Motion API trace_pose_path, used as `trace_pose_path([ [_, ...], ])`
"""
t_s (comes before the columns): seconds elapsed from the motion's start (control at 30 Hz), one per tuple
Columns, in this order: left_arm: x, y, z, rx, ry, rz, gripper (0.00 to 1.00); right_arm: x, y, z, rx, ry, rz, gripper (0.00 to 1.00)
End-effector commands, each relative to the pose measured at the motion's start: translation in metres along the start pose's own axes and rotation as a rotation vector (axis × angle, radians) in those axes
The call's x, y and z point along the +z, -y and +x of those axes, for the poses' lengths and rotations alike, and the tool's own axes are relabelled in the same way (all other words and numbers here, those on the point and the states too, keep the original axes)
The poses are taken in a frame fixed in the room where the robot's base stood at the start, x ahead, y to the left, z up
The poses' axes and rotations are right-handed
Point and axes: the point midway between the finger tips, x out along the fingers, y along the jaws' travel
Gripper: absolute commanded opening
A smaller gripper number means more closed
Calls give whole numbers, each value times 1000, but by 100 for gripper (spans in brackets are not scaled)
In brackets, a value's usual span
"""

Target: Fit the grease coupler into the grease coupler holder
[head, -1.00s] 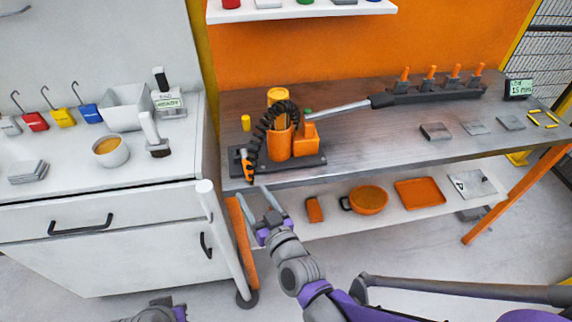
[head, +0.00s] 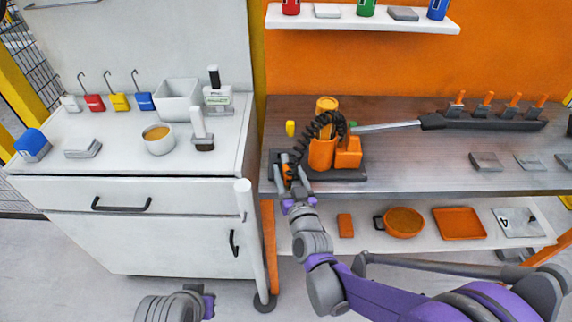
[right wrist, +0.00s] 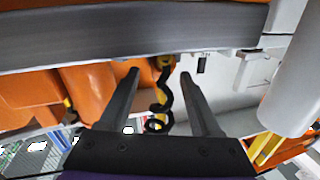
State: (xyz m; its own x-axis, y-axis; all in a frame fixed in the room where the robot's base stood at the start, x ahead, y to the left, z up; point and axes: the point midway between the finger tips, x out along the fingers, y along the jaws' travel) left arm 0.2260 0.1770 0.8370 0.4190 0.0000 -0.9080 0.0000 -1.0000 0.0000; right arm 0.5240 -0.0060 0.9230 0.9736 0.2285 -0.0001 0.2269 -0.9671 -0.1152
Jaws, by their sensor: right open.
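The hose arches to an orange grease pump (head: 321,153) with a yellow top. My right gripper (head: 291,172) is open at the orange part and partly covers it. In the right wrist view, the open fingers (right wrist: 162,85) have the coiled hose (right wrist: 161,104) showing between them. I cannot make out the coupler holder for certain. My left gripper (head: 195,297) shows only partly at the bottom edge.
An orange block (head: 348,153) stands beside the pump. A long grey-and-black tool (head: 390,126) lies behind it on the bench (head: 420,176). A white cabinet (head: 140,225) with a pale upright post (head: 250,235) stands left. A lower shelf (head: 350,243) holds a bowl and tray.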

Motion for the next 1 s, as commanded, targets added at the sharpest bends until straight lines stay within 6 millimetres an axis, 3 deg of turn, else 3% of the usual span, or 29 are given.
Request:
trace_pose_path([
  [0.3,0,0,0,0,0,0,0,0,0,6,0,1,0,62],
  [0.67,0,0,0,0,0,0,0,0,0,6,0,0,0,0],
  [1.0,0,0,0,0,0,0,0,0,0,6,0,0,0,0],
])
